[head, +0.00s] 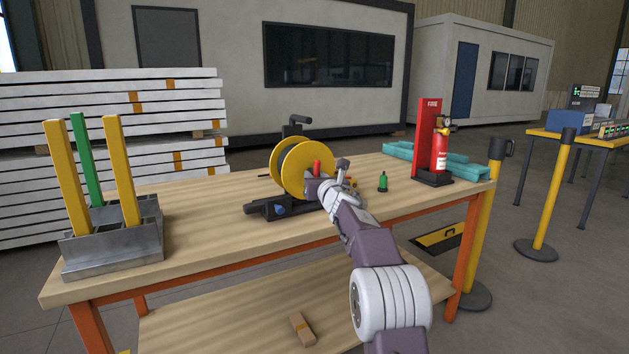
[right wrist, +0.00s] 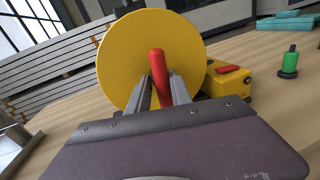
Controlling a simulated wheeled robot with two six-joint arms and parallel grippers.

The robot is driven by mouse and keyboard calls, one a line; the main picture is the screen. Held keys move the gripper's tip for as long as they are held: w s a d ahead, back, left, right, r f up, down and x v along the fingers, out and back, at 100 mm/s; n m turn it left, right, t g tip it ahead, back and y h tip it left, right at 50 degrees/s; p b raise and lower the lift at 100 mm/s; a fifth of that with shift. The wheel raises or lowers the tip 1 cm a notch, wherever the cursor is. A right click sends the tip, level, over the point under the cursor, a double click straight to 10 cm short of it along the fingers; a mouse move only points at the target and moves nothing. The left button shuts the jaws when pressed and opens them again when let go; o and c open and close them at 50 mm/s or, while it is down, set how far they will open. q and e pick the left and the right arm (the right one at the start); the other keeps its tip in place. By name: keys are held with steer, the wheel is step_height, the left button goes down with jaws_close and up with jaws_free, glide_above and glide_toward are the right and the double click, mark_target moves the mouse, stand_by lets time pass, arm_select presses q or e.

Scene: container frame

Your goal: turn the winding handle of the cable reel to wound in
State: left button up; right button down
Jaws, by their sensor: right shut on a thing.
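The cable reel with yellow discs (head: 305,168) stands on a dark base (head: 270,208) in the middle of the wooden bench. Its red winding handle (head: 317,167) sticks out from the near disc. In the right wrist view the yellow disc (right wrist: 120,65) fills the upper middle, and the red handle (right wrist: 158,80) stands between the fingers. My right gripper (head: 321,183) is at the near face of the reel, shut on the red handle; it also shows in the right wrist view (right wrist: 160,92). The fingers hide the handle's lower part. My left gripper is out of view.
A metal rack (head: 112,247) with yellow and green posts stands at the bench's left. A green-topped item (head: 383,182) and a yellow box (right wrist: 224,80) are close to the reel's right. A fire extinguisher (head: 441,155) stands at the right end.

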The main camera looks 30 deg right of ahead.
steer(key=shift+d+f, duration=0.15)
steer(key=shift+f, duration=0.05)
steer(key=c, duration=1.3)
jaws_free()
steer(key=shift+d, duration=0.1)
steer(key=s+b, duration=0.1)
steer(key=s, duration=0.2)
steer(key=s+a+b, duration=0.1)
steer(key=s, duration=0.2)
steer(key=s+a+b, duration=0.1)
steer(key=s, duration=0.1)
steer(key=shift+s+r+b, duration=0.1)
steer(key=shift+s+b, duration=0.2)
steer(key=shift+s, duration=0.1)
